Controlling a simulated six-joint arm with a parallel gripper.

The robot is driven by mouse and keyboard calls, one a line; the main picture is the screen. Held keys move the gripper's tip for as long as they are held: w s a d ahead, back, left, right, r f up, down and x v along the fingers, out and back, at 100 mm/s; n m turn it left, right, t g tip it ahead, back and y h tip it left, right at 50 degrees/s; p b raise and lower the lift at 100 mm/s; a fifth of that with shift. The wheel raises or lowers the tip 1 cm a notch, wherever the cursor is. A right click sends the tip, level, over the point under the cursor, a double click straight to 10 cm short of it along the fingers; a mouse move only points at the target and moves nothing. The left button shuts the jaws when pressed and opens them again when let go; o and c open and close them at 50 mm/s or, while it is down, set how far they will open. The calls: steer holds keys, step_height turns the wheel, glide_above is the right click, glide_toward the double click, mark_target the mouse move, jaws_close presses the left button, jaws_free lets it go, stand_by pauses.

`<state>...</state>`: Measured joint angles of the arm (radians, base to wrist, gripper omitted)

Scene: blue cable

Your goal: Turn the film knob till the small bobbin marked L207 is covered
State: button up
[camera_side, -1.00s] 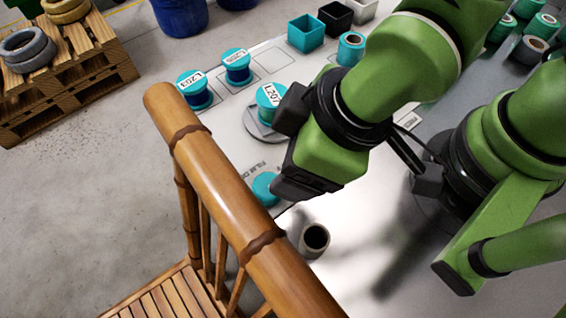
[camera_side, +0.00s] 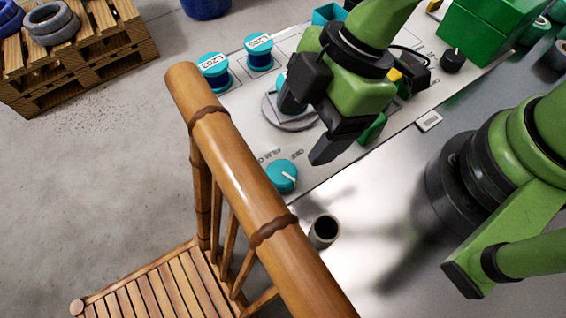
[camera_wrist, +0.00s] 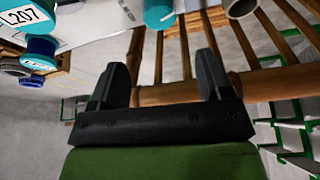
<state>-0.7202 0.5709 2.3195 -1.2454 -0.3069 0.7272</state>
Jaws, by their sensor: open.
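The film knob (camera_side: 283,176) is teal with a white pointer line, and stands clear in the side view below the printed film markings. The bobbin marked L207 sits on a round grey disc (camera_side: 292,124); in the side view my gripper hides most of it. Its white L207 label shows at the top left of the wrist view, on a teal bobbin (camera_wrist: 40,8). My gripper (camera_side: 305,128) is open and empty, above and beyond the knob, in front of the disc. Its two black fingers (camera_wrist: 162,65) stand apart in the wrist view. I cannot tell whether film lies on the bobbin.
A bamboo railing (camera_side: 235,150) runs close along the panel's near left edge. A bobbin marked L203 (camera_side: 214,72) and another blue bobbin (camera_side: 259,52) stand behind. A grey hollow cylinder (camera_side: 323,232) stands near the railing. A green block (camera_side: 485,30) is at the back right.

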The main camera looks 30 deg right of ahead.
mark_target(282, 172)
steer(key=shift+d+x, duration=0.1)
steer(key=shift+x, duration=2.35)
steer(key=shift+d+x, duration=0.15)
steer(key=shift+x, duration=2.35)
steer(key=shift+s+f, duration=0.1)
steer(key=shift+s, duration=0.05)
steer(key=c, duration=0.9)
